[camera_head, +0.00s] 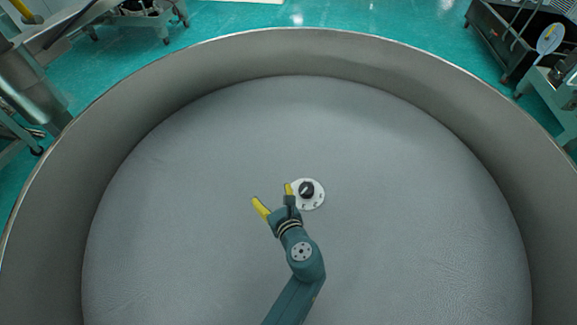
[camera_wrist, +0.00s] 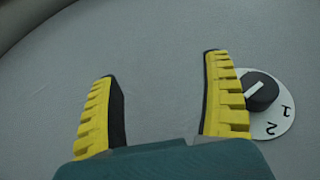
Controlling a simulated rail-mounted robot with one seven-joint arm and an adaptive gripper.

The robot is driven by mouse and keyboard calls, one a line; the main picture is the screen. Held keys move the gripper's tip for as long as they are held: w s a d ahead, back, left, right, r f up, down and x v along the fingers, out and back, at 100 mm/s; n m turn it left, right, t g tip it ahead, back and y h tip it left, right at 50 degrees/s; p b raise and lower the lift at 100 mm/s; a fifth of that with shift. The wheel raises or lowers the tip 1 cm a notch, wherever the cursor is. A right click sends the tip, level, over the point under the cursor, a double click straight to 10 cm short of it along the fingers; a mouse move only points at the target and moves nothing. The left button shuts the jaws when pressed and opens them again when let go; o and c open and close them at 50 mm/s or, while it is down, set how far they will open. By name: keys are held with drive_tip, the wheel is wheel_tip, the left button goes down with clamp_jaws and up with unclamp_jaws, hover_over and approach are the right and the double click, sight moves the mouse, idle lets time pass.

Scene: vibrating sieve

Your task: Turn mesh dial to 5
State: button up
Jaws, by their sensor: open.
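The mesh dial is a black knob (camera_head: 307,188) with a light pointer mark, set on a white round plate (camera_head: 318,203). In the wrist view the knob (camera_wrist: 262,88) is at the right, and its plate (camera_wrist: 285,125) shows what look like the numbers 1 and 2. My gripper (camera_head: 274,198) has yellow fingers and is open and empty. It is just left of the dial; the knob is not between the fingers. In the wrist view the right finger of my gripper (camera_wrist: 163,95) covers the plate's left part. Whether it touches the knob, I cannot tell.
The dial lies on the broad grey floor (camera_head: 200,180) of a round sieve pan. A high curved wall (camera_head: 300,52) surrounds it. The pan floor around the dial is otherwise clear. Other machines stand outside on a green floor.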

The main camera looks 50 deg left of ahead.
sight(307, 190)
drive_tip(key=w+d+m+t, duration=0.1)
drive_tip(key=d, duration=0.3)
drive_tip(key=w+d+m+t+h+p, duration=0.1)
drive_tip(key=d, duration=0.4)
drive_tip(key=w+d+m+t+h+p, duration=0.1)
drive_tip(key=w+d+m, duration=0.1)
drive_tip(key=d, duration=0.3)
drive_tip(key=shift+f, duration=0.2)
drive_tip(key=shift+w+f, duration=0.25)
drive_tip(key=b+x, duration=1.2)
drive_tip(key=x, duration=0.3)
drive_tip(key=shift+w+a+b, duration=0.1)
drive_tip(key=shift+w+b, duration=0.2)
drive_tip(key=shift+w+a, duration=0.2)
drive_tip(key=shift+a, duration=0.15)
drive_tip(key=shift+c, duration=0.2)
drive_tip(key=shift+t, duration=0.3)
drive_tip(key=c, duration=1.2)
